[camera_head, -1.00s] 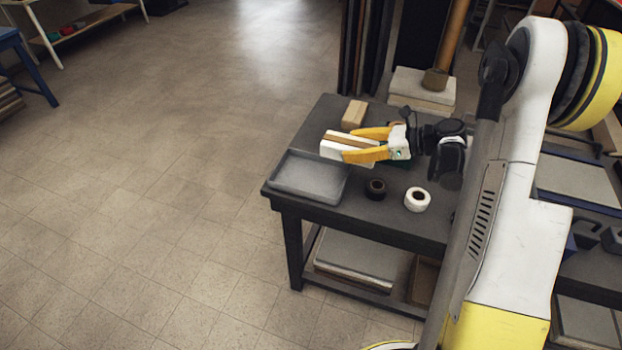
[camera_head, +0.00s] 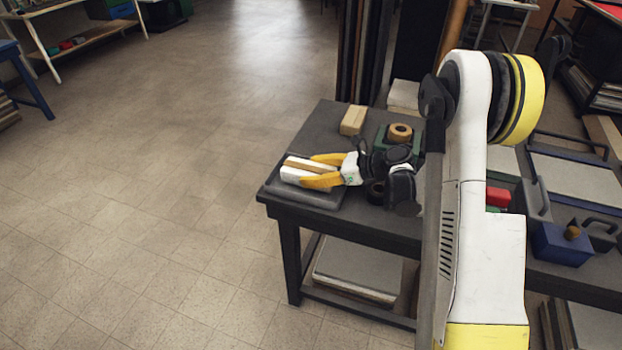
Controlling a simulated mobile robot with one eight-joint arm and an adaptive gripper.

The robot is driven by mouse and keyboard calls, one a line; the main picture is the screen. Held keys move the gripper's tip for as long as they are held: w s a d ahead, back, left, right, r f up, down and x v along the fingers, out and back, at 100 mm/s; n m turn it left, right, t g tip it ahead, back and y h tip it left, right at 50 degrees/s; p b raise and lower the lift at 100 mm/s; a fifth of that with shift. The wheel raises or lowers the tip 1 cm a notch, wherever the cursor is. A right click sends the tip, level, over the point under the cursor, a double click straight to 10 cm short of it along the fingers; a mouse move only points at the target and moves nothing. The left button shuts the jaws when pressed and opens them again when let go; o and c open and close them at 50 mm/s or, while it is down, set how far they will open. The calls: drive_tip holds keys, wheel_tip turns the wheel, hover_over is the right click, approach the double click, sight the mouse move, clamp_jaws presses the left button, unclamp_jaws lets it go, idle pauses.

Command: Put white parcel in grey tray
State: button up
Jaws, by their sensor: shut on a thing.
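The white parcel (camera_head: 292,175) has a brown band along its top. My gripper (camera_head: 316,170) has yellow fingers and is shut on the parcel, one finger on each side. The grey tray (camera_head: 334,202) lies at the near left corner of the dark table. The parcel is over the tray and covers much of it. I cannot tell whether the parcel touches the tray floor or is held just above it.
On the dark table (camera_head: 330,125) a wooden block (camera_head: 353,120) stands behind the gripper. A tape roll (camera_head: 399,132) sits on a green object (camera_head: 384,147) to the right. A dark roll (camera_head: 375,192) is close to my wrist. A blue box (camera_head: 561,245) is at the right.

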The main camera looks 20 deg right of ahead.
drive_tip(key=shift+f, duration=0.6)
drive_tip(key=shift+r, duration=0.15)
drive_tip(key=o, duration=1.4)
